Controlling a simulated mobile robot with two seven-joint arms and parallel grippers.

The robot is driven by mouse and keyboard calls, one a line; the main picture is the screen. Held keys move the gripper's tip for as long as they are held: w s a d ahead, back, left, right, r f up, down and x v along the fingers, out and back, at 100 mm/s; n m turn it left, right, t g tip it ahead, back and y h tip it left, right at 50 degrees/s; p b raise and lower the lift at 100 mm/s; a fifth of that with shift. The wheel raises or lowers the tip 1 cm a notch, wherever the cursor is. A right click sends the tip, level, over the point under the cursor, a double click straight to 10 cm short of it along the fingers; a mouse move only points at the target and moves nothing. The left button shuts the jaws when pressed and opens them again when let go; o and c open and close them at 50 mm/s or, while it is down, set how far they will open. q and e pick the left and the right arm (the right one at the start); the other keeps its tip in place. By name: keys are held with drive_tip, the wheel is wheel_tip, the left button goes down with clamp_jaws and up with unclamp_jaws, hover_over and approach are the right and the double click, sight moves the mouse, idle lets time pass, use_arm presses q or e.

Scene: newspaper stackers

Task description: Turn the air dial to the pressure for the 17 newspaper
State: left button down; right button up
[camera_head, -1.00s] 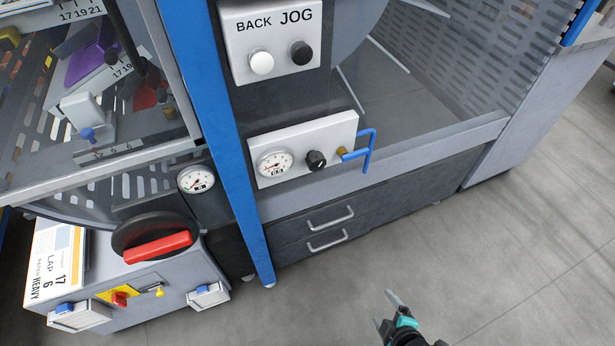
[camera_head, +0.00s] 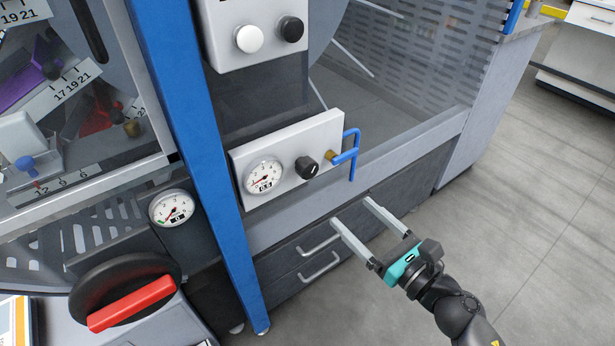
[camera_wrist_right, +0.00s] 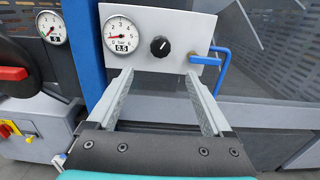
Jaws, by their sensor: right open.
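The air dial (camera_head: 307,168) is a small black knob with a white mark on a pale panel (camera_head: 222,158). A round pressure gauge (camera_head: 264,175) sits left of it, with a red needle at the low end and a display that reads 0.5 in the right wrist view. The dial (camera_wrist_right: 159,46) and gauge (camera_wrist_right: 122,34) also show there. My right gripper (camera_head: 352,211) is open and empty, below and right of the dial and apart from it. In the right wrist view the dial lies beyond and between the fingers (camera_wrist_right: 160,82). My left gripper is out of view.
A blue bent handle with a brass fitting (camera_head: 347,157) stands just right of the dial. A blue post (camera_head: 196,165) rises left of the panel. White and black buttons (camera_head: 248,39) are above. A second gauge (camera_head: 172,208) and a red-handled switch (camera_head: 131,303) are at left.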

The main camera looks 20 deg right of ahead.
sight(312, 173)
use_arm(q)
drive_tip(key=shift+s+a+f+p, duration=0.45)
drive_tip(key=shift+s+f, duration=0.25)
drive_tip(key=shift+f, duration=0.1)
use_arm(e)
drive_tip(key=x, duration=1.4)
drive_tip(key=shift+c, duration=0.2)
clamp_jaws()
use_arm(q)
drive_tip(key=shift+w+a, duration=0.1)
